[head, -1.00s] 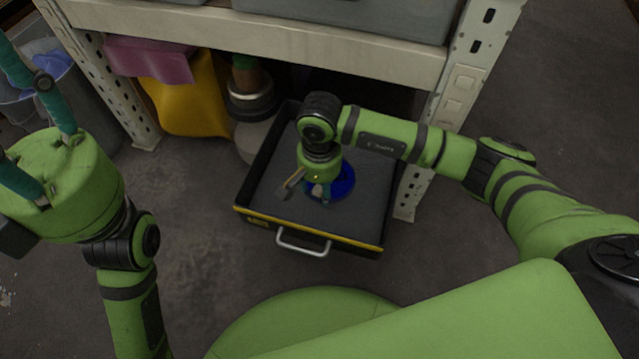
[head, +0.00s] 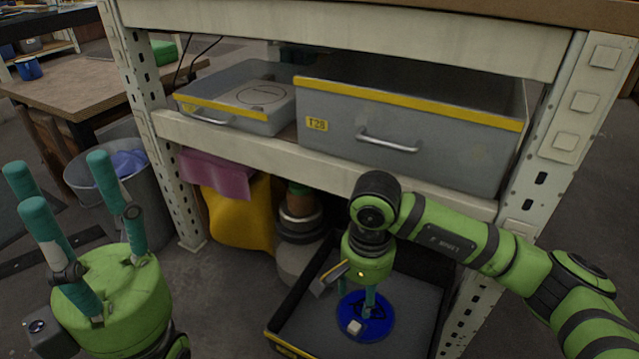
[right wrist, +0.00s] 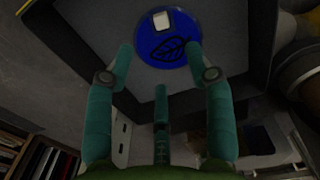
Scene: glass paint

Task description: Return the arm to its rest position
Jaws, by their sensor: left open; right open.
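My right gripper (head: 366,297) points down over a black open tray (head: 412,322) on the floor under the shelf. Its fingers are spread and hold nothing. A blue disc (head: 366,318) with a dark leaf mark and a small whitish block (head: 355,327) on it lies in the tray below the fingers. In the right wrist view, the disc (right wrist: 168,46) shows just beyond the parted teal fingertips of the right gripper (right wrist: 160,62). My left gripper (head: 62,190) points up at the left with its fingers spread and empty, apart from the shelf and bin.
A pale metal shelf post (head: 580,135) stands close to my right arm. Grey drawers (head: 420,140) sit on the shelf above the tray. A yellow bag (head: 238,212), a round canister (head: 300,225) and a grey bin (head: 88,190) stand left of the tray. A workbench (head: 85,85) is further back.

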